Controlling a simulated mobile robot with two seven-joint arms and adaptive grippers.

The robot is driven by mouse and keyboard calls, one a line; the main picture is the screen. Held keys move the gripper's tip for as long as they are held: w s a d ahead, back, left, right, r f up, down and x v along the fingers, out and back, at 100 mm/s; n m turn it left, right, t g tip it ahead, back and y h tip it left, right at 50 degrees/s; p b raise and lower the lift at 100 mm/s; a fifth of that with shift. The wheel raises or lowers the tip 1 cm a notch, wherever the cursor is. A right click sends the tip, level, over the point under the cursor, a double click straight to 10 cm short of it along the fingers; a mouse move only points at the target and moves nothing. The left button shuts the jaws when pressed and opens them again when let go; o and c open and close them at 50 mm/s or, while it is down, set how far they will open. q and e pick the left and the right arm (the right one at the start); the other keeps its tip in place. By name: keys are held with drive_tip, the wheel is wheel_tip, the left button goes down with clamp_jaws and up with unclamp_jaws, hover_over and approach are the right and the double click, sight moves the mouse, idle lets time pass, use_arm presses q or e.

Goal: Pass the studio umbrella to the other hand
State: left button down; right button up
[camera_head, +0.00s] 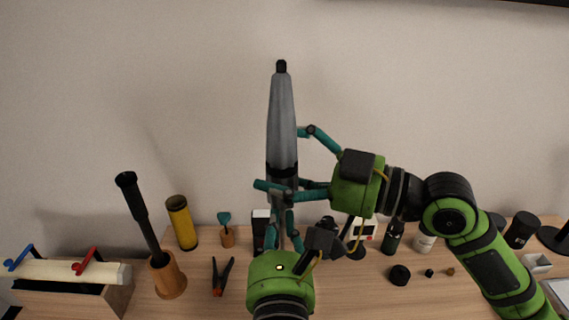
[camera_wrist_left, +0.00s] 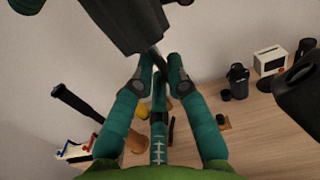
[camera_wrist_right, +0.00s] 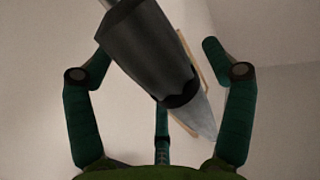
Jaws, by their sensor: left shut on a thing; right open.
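The studio umbrella (camera_head: 282,115) is folded, grey with a dark lower band and a black tip, and stands upright in the head view. My left gripper (camera_head: 283,215) is shut on its thin shaft, low down; the grip also shows in the left wrist view (camera_wrist_left: 157,68). My right gripper (camera_head: 284,158) is open, coming from the right, with its fingers on either side of the umbrella's lower canopy. In the right wrist view the umbrella (camera_wrist_right: 150,50) passes between the spread fingers; whether they touch it I cannot tell.
On the wooden table (camera_head: 200,300) a wooden pot (camera_head: 167,275) holds a tall black-handled object. A yellow cylinder (camera_head: 181,222), a spring clamp (camera_head: 221,277) and a wooden crate (camera_head: 75,298) with a roll stand left. A black bottle (camera_head: 391,238) and small black items stand right.

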drive_tip(key=c, duration=1.4)
use_arm(q)
drive_tip(key=c, duration=1.2)
unclamp_jaws()
use_arm(e)
drive_tip(key=shift+o, duration=0.2)
use_arm(q)
drive_tip(key=shift+o, duration=0.2)
